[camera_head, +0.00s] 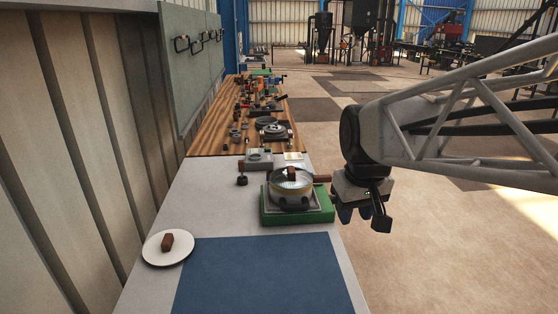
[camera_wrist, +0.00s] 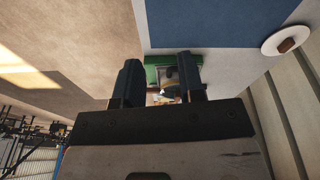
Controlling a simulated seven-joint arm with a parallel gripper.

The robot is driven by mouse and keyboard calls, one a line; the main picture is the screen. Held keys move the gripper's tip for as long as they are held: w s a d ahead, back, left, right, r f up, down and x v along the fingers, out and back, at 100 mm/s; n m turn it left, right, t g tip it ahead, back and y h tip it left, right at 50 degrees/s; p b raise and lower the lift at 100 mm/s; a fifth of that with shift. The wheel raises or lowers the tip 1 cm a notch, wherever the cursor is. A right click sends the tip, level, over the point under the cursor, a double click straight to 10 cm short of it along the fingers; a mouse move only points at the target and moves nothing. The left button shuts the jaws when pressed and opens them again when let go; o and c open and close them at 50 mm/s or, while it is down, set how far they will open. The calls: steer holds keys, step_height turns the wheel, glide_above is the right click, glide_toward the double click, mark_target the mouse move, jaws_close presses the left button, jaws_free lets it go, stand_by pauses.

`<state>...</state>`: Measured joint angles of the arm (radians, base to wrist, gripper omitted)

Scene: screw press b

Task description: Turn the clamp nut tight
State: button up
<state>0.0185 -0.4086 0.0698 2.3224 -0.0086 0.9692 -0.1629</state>
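A green base (camera_head: 268,213) stands on the bench behind the blue mat, carrying a round metal vessel (camera_head: 290,188). A dark brown block (camera_head: 291,173) sits on top of the vessel, and a brown handle (camera_head: 321,178) sticks out to its right. I cannot tell which part is the clamp nut. My gripper (camera_head: 357,212) hangs to the right of the green base, apart from it, beyond the bench edge. In the wrist view the two fingers (camera_wrist: 158,62) stand apart with nothing held. The green base (camera_wrist: 152,60) shows beyond them, the vessel partly hidden.
A white plate (camera_head: 151,252) with a brown block (camera_head: 167,242) lies left of the blue mat (camera_head: 262,275). A grey box (camera_head: 259,159) and a small dark knob (camera_head: 242,180) stand behind. Tools crowd the wooden bench (camera_head: 205,146) farther back. Open floor lies right.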

steer(key=w+d+n+g, duration=0.15)
steer(key=w+n, duration=0.25)
steer(key=w, duration=2.5)
steer(key=w+d+f+n, duration=0.1)
steer(key=w+f, duration=0.4)
steer(key=w, duration=0.4)
steer(key=w+d+f+n, duration=0.1)
steer(key=w+f, duration=0.4)
steer(key=w, duration=0.4)
steer(key=w+d+f+n, duration=0.2)
steer(key=w+f, duration=0.3)
steer(key=w, duration=0.4)
steer(key=shift+f+g, duration=0.15)
steer(key=shift+g, duration=0.2)
steer(key=shift+w+f, duration=0.2)
steer(key=shift+w, duration=0.1)
steer(key=shift+f, duration=0.1)
steer(key=shift+f, duration=3.8)
jaws_close()
